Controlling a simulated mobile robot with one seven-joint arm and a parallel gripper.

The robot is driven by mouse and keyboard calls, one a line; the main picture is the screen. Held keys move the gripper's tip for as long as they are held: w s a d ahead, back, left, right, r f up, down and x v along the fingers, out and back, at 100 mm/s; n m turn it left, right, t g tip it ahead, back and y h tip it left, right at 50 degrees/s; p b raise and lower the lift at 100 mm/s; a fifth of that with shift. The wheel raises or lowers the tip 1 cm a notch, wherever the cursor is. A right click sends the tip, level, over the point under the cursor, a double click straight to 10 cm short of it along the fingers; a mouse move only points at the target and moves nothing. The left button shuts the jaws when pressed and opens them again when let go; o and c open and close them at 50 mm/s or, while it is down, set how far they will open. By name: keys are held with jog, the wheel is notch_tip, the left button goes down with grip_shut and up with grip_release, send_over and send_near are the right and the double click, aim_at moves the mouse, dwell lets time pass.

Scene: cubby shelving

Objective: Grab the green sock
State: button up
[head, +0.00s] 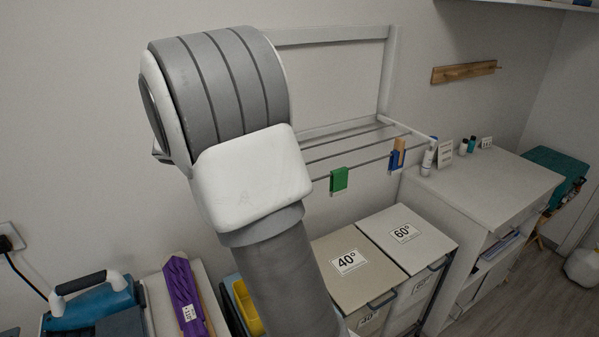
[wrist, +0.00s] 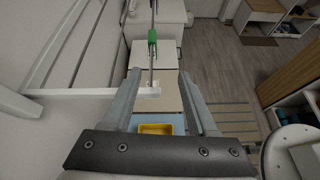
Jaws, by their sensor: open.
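The green sock (head: 339,179) hangs folded over the front rail of the wall drying rack (head: 388,70). In the wrist view the green sock (wrist: 152,38) is small, near the top centre, on the rail seen end-on. My gripper (wrist: 158,75) is open and empty, with its two fingers to either side of the rail's line in that view. The sock lies beyond the fingertips, apart from them. In the head view my arm hides the gripper.
Blue and orange cloths (head: 396,158) hang farther right on the rack. Below stand lidded bins marked 40° (head: 347,262) and 60° (head: 405,232). A white cabinet (head: 490,190) with bottles is at right. A yellow container (head: 247,308) is below my arm.

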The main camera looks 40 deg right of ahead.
jog(key=w+n+h, duration=0.1)
jog(key=w, duration=0.1)
jog(key=p, duration=0.3)
send_near(338, 170)
jog(key=x, duration=0.8)
jog(key=shift+d, duration=0.15)
grip_shut()
